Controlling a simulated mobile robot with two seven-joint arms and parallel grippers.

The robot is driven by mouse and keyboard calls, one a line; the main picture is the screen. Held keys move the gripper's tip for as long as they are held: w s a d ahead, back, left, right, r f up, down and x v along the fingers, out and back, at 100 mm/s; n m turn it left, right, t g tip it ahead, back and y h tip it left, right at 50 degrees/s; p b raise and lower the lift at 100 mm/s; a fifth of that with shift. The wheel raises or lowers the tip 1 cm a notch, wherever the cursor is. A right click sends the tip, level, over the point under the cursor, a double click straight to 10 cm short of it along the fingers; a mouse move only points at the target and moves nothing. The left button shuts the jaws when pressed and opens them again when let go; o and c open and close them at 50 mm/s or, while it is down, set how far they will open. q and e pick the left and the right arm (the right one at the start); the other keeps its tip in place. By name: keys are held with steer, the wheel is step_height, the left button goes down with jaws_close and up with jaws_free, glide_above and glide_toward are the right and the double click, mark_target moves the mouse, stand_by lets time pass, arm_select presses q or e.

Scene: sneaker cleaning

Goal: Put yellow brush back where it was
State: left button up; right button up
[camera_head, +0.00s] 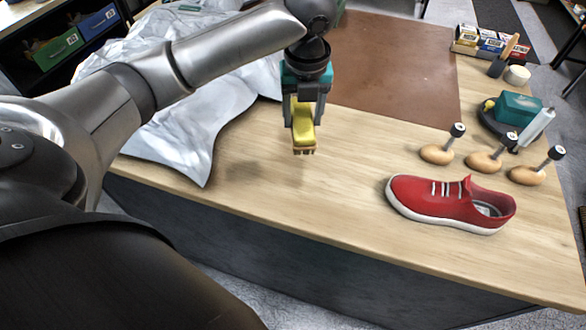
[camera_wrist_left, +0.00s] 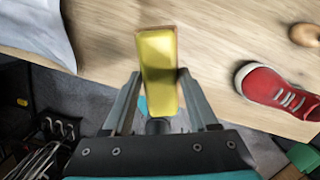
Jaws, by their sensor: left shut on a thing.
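The yellow brush (camera_head: 303,128) is held in my left gripper (camera_head: 303,108), above the wooden table in the head view. Its bristles point down toward the table top and appear clear of it. In the left wrist view, the yellow brush (camera_wrist_left: 160,68) lies between the two fingers of my left gripper (camera_wrist_left: 160,98), which are shut on it. A red sneaker (camera_head: 450,203) with white laces stands on the table to the right of the brush; it also shows in the left wrist view (camera_wrist_left: 272,84). My right gripper is not in view.
Several round wooden-based tools (camera_head: 484,161) stand behind the sneaker. A teal block (camera_head: 518,107) rests on a dark round dish at the right. A brown mat (camera_head: 395,60) covers the back; a crumpled white sheet (camera_head: 190,135) lies left. Bare wood is clear below the brush.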

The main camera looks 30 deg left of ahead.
mark_target(293, 125)
arm_select(q)
steer(key=shift+g+h, duration=0.4)
steer(key=shift+g, duration=0.1)
steer(key=r, duration=0.1)
steer(key=s+r, duration=0.1)
steer(key=r, duration=0.1)
steer(key=s+r+p, duration=0.1)
steer(key=r, duration=0.1)
steer(key=shift+s+a+r, duration=0.1)
steer(key=shift+s+a, duration=0.05)
steer(key=shift+a, duration=0.1)
steer(key=shift+s, duration=0.15)
step_height(293, 125, down, 20)
steer(key=shift+r+b, duration=0.1)
steer(key=shift+b, duration=1.15)
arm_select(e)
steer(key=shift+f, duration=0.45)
arm_select(q)
steer(key=o, duration=1.2)
steer(key=shift+r, duration=0.15)
step_height(293, 125, up, 12)
steer(key=shift+f+p, duration=0.1)
steer(key=shift+p, duration=0.6)
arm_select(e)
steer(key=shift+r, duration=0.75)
